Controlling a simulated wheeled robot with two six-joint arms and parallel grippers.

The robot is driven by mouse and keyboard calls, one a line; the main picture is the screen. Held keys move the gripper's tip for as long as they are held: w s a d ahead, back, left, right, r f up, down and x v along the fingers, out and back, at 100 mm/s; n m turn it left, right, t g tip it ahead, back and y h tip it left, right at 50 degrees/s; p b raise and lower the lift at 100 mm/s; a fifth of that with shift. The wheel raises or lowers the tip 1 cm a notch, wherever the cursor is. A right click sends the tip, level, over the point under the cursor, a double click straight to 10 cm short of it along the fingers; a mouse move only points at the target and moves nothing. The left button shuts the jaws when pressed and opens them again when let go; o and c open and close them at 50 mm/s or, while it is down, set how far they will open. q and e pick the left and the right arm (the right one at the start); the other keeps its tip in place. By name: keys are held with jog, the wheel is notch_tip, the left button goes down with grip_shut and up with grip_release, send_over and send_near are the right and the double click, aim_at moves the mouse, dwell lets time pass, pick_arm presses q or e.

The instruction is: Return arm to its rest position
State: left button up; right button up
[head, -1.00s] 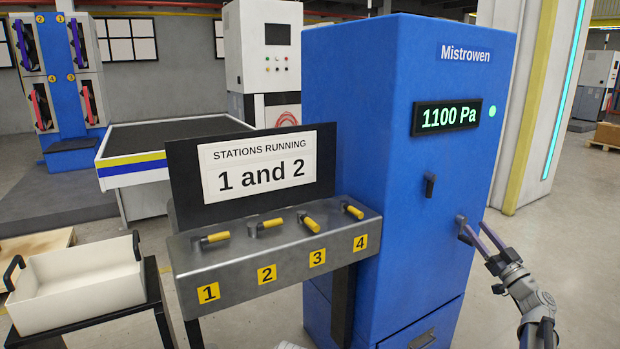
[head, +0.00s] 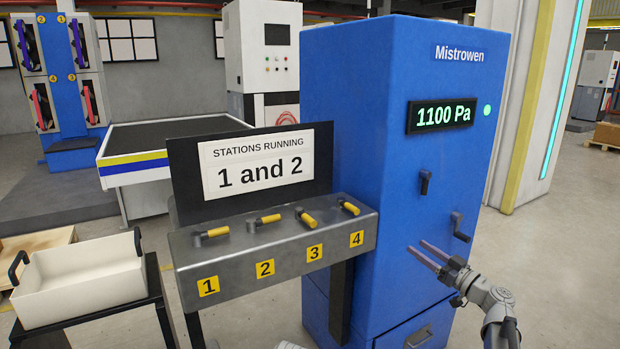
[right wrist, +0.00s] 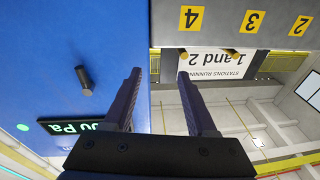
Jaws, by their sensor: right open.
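My right gripper (head: 417,254) is open and empty in front of the blue Mistrowen cabinet (head: 345,110), below and left of its lower black handle (head: 460,228). In the right wrist view its two fingers (right wrist: 160,95) stand apart with nothing between them. A second black handle (head: 425,182) is higher on the cabinet. The cabinet's display (head: 441,115) reads 1100 Pa, with a green light beside it. My left gripper is not in view; a small grey-white part shows at the bottom edge.
A metal valve shelf (head: 285,258) with several yellow-handled valves, numbered 1 to 4, adjoins the cabinet. Its sign (head: 258,172) reads "STATIONS RUNNING 1 and 2". A white bin (head: 80,290) stands on a black stand at left. The floor right of the cabinet is clear.

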jog(key=s+a+f+g+h, duration=0.1)
jog(key=s+a+f+g, duration=0.4)
jog(key=a, duration=0.4)
jog(key=s+a+f+n+g, duration=0.1)
jog(key=s+a+f+g, duration=0.2)
jog(key=s+a+f, duration=0.35)
jog(key=s+a+f+g+h, duration=0.1)
jog(key=s+a+f+g, duration=0.4)
jog(key=a, duration=0.6)
jog(key=s+d+f+m+g+h, duration=0.1)
jog(key=s+f+m+g+h, duration=0.1)
jog(key=s+f+h, duration=0.45)
jog(key=s+d+f+m+g+h, duration=0.15)
jog(key=s+h, duration=0.25)
jog(key=s, duration=0.5)
notch_tip(320, 180, up, 18)
jog(key=p, duration=1.8)
jog(key=shift+w+a, duration=0.2)
jog(key=shift+a, duration=0.15)
jog(key=shift+r, duration=0.1)
